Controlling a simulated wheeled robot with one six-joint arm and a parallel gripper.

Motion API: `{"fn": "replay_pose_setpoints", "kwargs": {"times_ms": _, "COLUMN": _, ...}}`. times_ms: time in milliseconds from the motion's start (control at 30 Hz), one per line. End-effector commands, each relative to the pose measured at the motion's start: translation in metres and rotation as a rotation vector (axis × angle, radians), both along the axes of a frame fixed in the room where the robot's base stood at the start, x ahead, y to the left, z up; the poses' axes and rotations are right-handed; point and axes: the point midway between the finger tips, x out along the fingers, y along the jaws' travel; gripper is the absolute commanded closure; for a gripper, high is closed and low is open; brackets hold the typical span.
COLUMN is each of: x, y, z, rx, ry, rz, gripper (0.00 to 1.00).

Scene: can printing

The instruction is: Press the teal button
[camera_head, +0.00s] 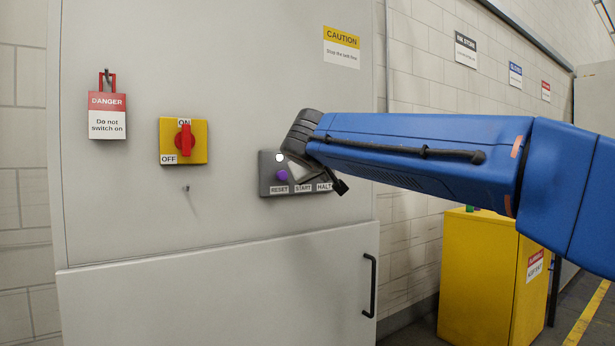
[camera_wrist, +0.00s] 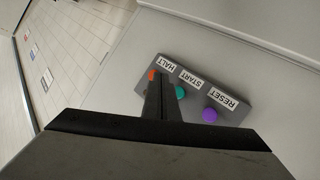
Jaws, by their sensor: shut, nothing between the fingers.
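The teal button (camera_wrist: 180,92) shows in the wrist view on a grey control box (camera_wrist: 236,108), by the START label (camera_wrist: 190,78). Its edge is partly covered by my gripper (camera_wrist: 158,78). My gripper is shut and empty, with its tips over the box between the teal button and the HALT end. I cannot tell whether the tips touch the box. A purple button (camera_wrist: 210,115) sits by the RESET label (camera_wrist: 223,98). In the head view the grey box (camera_head: 266,184) is on the pale cabinet, and my arm hides the teal button.
An orange-red patch (camera_wrist: 151,74) shows beside my fingers near the HALT label (camera_wrist: 168,63). A red switch (camera_head: 184,140) on a yellow plate and a danger tag (camera_head: 107,115) are to the left on the cabinet (camera_head: 230,80). A yellow bin (camera_head: 480,270) stands at right.

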Motion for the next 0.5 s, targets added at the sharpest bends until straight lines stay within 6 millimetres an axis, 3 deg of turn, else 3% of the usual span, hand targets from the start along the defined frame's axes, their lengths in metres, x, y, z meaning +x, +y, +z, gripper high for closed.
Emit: {"fn": "replay_pose_setpoints", "kwargs": {"times_ms": 500, "x": 0.043, "y": 0.029, "z": 0.0, "rx": 0.0, "ry": 0.001, "rz": 0.0, "gripper": 1.0}}
